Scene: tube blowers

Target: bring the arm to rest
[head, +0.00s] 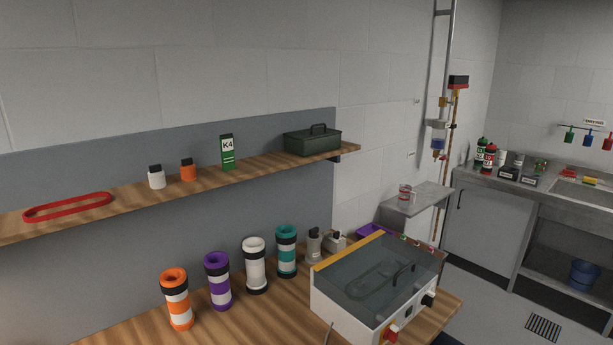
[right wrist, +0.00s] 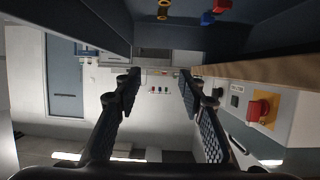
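My right gripper (right wrist: 159,88) shows only in the right wrist view. Its two dark fingers stand wide apart with nothing between them. A red push button on a yellow plate (right wrist: 262,110) is on a white panel to the right of the fingers, apart from them. Neither of my arms shows in the head view, and my left gripper is in no view. The white machine with a clear lid (head: 375,280) stands on the wooden bench (head: 240,325) in the head view, its lid down.
Orange (head: 176,298), purple (head: 217,280), white (head: 255,265) and teal (head: 287,251) banded tubes stand upright on the bench. The shelf (head: 115,200) above holds a red loop (head: 68,207), small bottles, a green K4 box (head: 227,152) and a dark green case (head: 312,140). A sink counter (head: 540,195) is at right.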

